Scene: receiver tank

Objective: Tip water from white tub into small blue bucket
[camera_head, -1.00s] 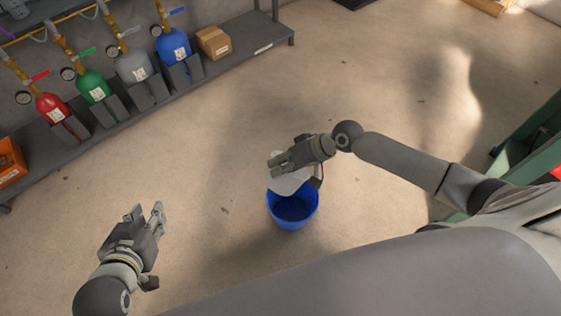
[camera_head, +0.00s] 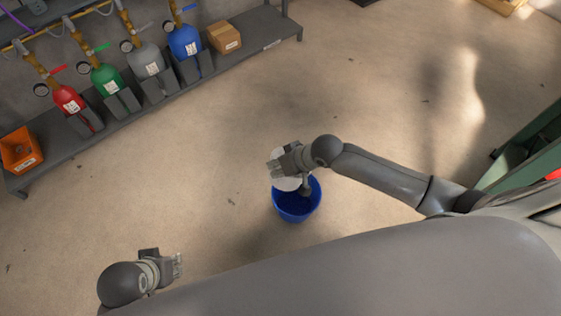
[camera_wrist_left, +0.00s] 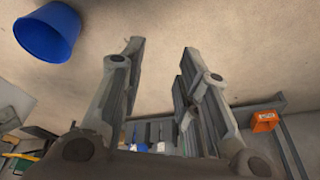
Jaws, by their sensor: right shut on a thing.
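The small blue bucket (camera_head: 297,213) stands on the floor near the middle of the head view. It also shows at the upper left of the left wrist view (camera_wrist_left: 47,33). My right gripper (camera_head: 274,169) is shut on the white tub (camera_head: 286,184) and holds it over the bucket's upper left rim. The gripper hides much of the tub, so its exact tilt and any water in it are unclear. My left gripper (camera_head: 179,265) is empty at the lower left, away from the bucket. The left wrist view shows its two fingers (camera_wrist_left: 162,62) wide apart.
A grey shelf (camera_head: 150,110) at the upper left carries red, green, grey and blue gas cylinders, a cardboard box (camera_head: 224,37) and an orange bin (camera_head: 21,150). A green frame (camera_head: 530,160) stands at the right. The floor around the bucket is clear.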

